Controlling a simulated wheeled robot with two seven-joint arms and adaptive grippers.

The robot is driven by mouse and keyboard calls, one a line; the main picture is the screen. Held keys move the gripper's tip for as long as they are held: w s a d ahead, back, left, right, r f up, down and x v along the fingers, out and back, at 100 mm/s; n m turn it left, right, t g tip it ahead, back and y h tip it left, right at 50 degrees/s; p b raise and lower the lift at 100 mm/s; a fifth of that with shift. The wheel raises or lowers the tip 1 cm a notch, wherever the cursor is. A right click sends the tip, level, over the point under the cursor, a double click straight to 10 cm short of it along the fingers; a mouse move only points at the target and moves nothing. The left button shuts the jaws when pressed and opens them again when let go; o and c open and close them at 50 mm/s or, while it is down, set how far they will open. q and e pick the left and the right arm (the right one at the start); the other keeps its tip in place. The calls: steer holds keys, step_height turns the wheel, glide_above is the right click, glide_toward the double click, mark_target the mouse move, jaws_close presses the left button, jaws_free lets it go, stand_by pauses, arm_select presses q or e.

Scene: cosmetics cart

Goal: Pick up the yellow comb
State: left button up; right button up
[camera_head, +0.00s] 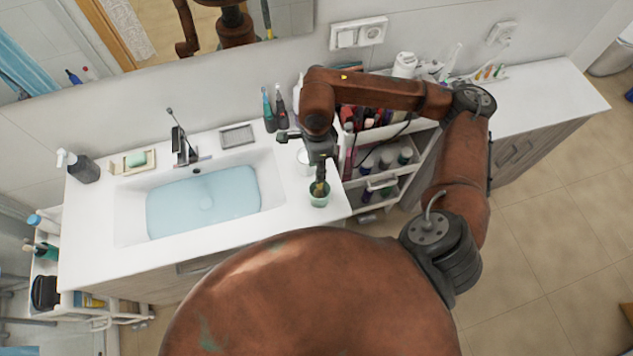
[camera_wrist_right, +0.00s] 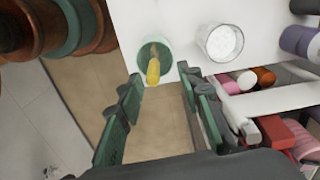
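The yellow comb (camera_wrist_right: 153,69) stands in a green cup (camera_wrist_right: 160,48), its yellow end sticking up toward the right wrist camera. The cup (camera_head: 319,199) is on the right front part of the white sink counter in the head view. The comb is hard to make out there behind my gripper. My right gripper (camera_head: 319,168) hangs just above the cup. In the wrist view the right gripper (camera_wrist_right: 158,76) has its green-padded fingers spread, one on each side of the comb's end, with gaps showing on both sides. My left gripper is not in view.
A clear glass (camera_wrist_right: 219,42) stands beside the cup. The sink basin (camera_head: 205,203) lies to the left. A cart of cosmetics (camera_head: 372,215) stands close on the right. Toothbrushes (camera_head: 273,110) stand at the back near the wall.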

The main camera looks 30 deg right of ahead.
mark_target(319, 189)
steer(key=shift+s+f, duration=0.4)
steer(key=shift+f, duration=0.4)
steer(key=f, duration=0.1)
steer(key=f+p, duration=0.1)
steer(key=f, duration=0.1)
steer(key=f+p, duration=0.1)
steer(key=shift+s+d+f, duration=0.1)
steer(key=shift+s+f, duration=0.1)
steer(key=shift+s, duration=0.05)
steer(key=shift+f, duration=0.25)
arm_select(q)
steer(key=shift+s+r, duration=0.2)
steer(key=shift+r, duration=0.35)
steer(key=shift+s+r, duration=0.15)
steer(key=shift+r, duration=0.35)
arm_select(e)
jaws_close()
